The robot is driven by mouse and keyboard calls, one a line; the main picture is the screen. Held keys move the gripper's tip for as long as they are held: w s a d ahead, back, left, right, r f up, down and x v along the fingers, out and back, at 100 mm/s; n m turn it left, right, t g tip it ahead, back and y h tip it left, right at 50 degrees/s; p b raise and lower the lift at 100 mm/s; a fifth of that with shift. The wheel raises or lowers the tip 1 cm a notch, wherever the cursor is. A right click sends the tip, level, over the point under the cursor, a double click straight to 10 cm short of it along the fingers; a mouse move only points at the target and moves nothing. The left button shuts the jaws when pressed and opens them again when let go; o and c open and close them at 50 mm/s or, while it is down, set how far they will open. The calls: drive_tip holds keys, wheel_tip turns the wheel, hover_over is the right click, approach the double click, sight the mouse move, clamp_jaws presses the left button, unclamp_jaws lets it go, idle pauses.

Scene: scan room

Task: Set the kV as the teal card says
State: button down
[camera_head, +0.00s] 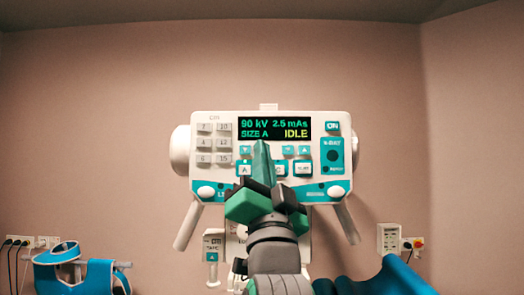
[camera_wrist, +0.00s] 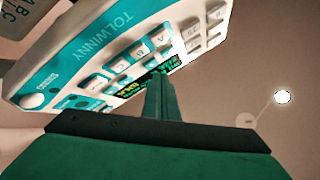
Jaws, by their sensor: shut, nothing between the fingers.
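The white and teal X-ray control panel (camera_head: 268,196) faces me; it also shows upside down in the wrist view (camera_wrist: 95,60). Its display (camera_head: 275,128) reads 90 kV, 2.5 mAs, SIZE A, IDLE. Under the display are small teal arrow keys: one at left (camera_head: 245,150) and two at right (camera_head: 288,150). My gripper (camera_head: 262,145) is shut and empty, its tips in front of the panel just below the display, hiding part of the key row. In the wrist view the shut fingers (camera_wrist: 158,85) overlap the display; I cannot tell whether they touch. No teal card with a readable value shows.
Lower keys, including A (camera_head: 244,169), an ON key (camera_head: 332,127) and an X-RAY button (camera_head: 332,155) lie close by. Number keys (camera_head: 214,143) are at left. A small labelled device (camera_head: 213,246) hangs below. Wall sockets (camera_head: 390,238) are at right. Blue items flank the lower edge.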

drive_tip(key=shift+s, duration=0.15)
drive_tip(key=shift+s, duration=2.4)
idle(0.7)
